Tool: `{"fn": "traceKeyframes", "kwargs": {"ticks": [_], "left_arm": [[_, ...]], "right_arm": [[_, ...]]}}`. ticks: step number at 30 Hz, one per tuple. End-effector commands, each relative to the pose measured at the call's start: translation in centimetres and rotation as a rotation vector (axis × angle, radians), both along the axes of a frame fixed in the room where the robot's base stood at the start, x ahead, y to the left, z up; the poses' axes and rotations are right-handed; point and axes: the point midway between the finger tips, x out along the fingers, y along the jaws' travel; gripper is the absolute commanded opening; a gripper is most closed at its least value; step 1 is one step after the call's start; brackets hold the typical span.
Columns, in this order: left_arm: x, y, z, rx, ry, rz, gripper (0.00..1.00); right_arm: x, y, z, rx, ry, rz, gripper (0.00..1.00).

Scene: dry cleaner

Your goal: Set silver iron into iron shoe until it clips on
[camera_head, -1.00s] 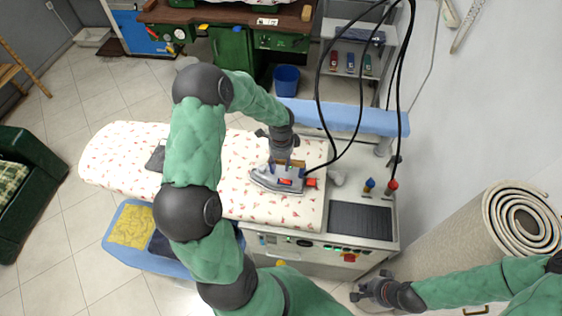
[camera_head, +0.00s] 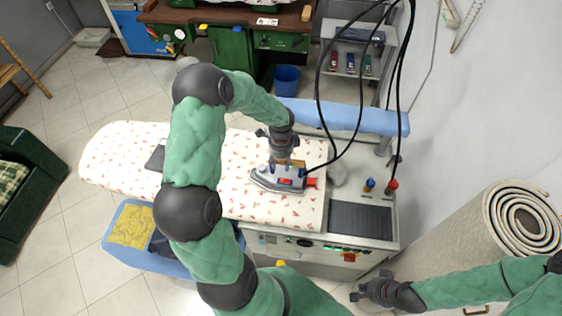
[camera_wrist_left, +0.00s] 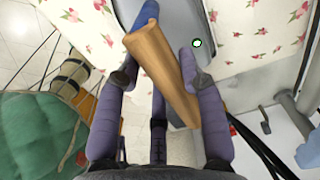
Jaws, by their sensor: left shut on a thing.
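The silver iron (camera_head: 276,181) is on or just above the flowered ironing board (camera_head: 120,150), nose to the left. I cannot tell whether its sole touches the cover. My left gripper (camera_head: 287,164) is shut on its wooden handle (camera_wrist_left: 165,75); in the left wrist view the fingers (camera_wrist_left: 160,75) sit on both sides of the handle, above the grey body (camera_wrist_left: 172,25). A flat dark grey piece, possibly the iron shoe (camera_head: 155,158), lies on the board, partly hidden behind my left arm. My right gripper (camera_head: 375,290) is off the board at lower right, apparently empty; its opening is unclear.
Black hoses (camera_head: 318,75) hang over the board. A rolled carpet (camera_head: 480,225) stands right.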

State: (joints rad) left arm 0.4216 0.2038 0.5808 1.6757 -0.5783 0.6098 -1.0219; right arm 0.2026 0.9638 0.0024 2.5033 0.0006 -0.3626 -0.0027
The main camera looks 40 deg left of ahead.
Motion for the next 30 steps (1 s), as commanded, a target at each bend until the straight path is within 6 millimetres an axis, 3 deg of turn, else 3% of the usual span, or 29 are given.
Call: {"fn": "traceKeyframes", "kwargs": {"ticks": [30], "left_arm": [[0.2, 0.1, 3.0, 0.003, -0.007, 0.001, 0.0]], "right_arm": [[0.0, 0.0, 2.0, 0.0, 0.0, 0.0, 0.0]]}}
